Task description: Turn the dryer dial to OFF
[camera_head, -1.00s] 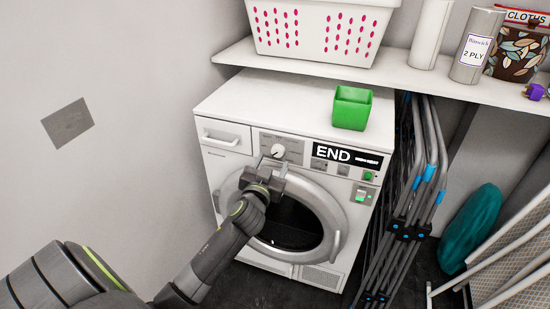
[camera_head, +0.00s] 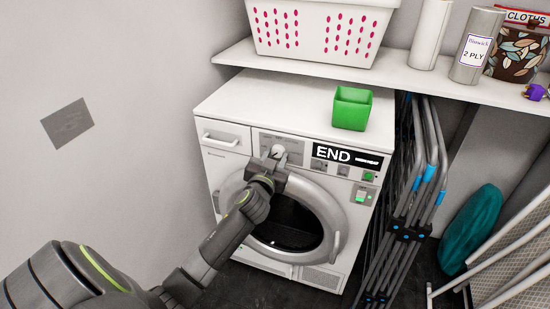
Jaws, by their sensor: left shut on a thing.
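The white dryer (camera_head: 225,176) stands against the wall under a shelf, its display (camera_head: 345,156) reading "END". The dial (camera_head: 278,149) is a round white knob on the grey panel left of the display. My left gripper (camera_head: 276,157) is at the dial, its fingers shut on it from the front. The gripper hides the lower part of the dial, and I cannot read the dial markings. My right gripper is not in view.
A green open box (camera_head: 351,108) sits on top of the dryer. A white shelf (camera_head: 300,65) above holds a white basket (camera_head: 318,30) and rolls. A folded rack (camera_head: 412,190) stands close to the dryer's right. The round door (camera_head: 325,205) lies below the panel.

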